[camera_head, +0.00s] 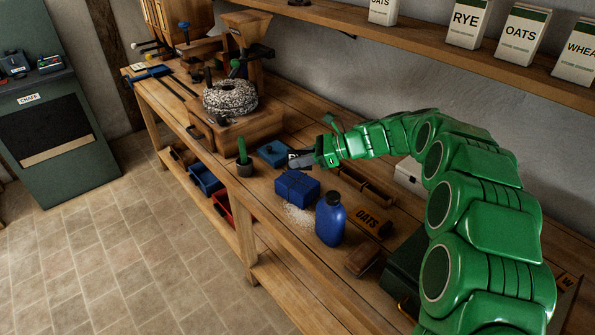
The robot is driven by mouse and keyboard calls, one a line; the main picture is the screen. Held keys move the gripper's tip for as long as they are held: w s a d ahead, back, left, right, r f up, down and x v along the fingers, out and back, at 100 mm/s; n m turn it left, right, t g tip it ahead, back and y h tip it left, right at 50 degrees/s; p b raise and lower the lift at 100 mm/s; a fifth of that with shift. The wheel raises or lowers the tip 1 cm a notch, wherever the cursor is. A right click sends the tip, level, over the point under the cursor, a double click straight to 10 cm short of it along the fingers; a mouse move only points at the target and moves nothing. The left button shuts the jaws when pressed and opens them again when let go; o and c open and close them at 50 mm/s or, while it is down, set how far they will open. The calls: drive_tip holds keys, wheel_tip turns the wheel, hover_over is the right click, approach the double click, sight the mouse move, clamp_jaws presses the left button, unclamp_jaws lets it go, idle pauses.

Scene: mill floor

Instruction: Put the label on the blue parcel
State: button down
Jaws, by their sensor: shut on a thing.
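The blue parcel (297,188) is a small box on the wooden workbench, left of the blue bottle. My gripper (299,160) is just above and behind the parcel, pointing left, apart from it as far as I can tell. It is shut on a small white piece with dark marking, which looks like the label (292,155). Most of the label is hidden by the grey fingers.
Pale grains (297,214) lie in front. A flat blue thing (272,152), a green brush (243,153) and a millstone (230,98) are to the left.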

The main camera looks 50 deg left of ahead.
hover_over(298, 180)
drive_tip(key=shift+s+f, duration=0.15)
drive_tip(key=shift+f, duration=3.55)
drive_tip(key=shift+f, duration=0.1)
drive_tip(key=c, duration=1)
unclamp_jaws()
drive_tip(key=shift+c, duration=0.2)
drive_tip(key=v, duration=1.2)
